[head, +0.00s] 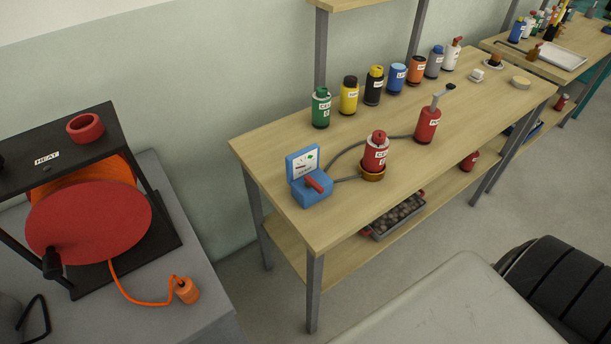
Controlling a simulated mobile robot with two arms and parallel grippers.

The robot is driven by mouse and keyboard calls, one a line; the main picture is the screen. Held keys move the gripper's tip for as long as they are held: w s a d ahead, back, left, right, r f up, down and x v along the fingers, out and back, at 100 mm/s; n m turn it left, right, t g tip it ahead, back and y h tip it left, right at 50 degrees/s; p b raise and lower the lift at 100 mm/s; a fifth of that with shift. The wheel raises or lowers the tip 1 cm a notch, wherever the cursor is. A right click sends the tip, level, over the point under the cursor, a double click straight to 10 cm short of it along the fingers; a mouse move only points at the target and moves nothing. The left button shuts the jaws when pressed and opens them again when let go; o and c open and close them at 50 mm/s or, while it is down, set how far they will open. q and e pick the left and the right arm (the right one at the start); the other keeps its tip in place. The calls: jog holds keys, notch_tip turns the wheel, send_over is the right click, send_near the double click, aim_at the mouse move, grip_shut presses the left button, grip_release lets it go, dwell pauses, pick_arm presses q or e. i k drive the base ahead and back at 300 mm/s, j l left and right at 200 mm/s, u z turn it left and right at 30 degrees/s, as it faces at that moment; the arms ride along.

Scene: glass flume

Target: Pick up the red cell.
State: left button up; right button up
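A red cylinder with a white label and a red cap (376,152) stands upright in a brass-coloured ring base on the wooden bench (285,215). It looks like the red cell, but its label is too small to read surely. A blue meter box (312,190) with a dial and a red lever stands to its left. A grey cable runs from the box to the ring base. Another red labelled cylinder (427,125) with a grey handle stands behind it to the right. Neither of my grippers is in view.
Several coloured bottles stand along the back of the bench, from a green one (321,107) to a white one (452,55). A tray of dark pieces (398,216) sits on the lower shelf. A cable reel (88,218) stands at the left. The bench's front right is clear.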

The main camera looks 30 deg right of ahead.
aim_at(374, 157)
jog(key=z, duration=1.45)
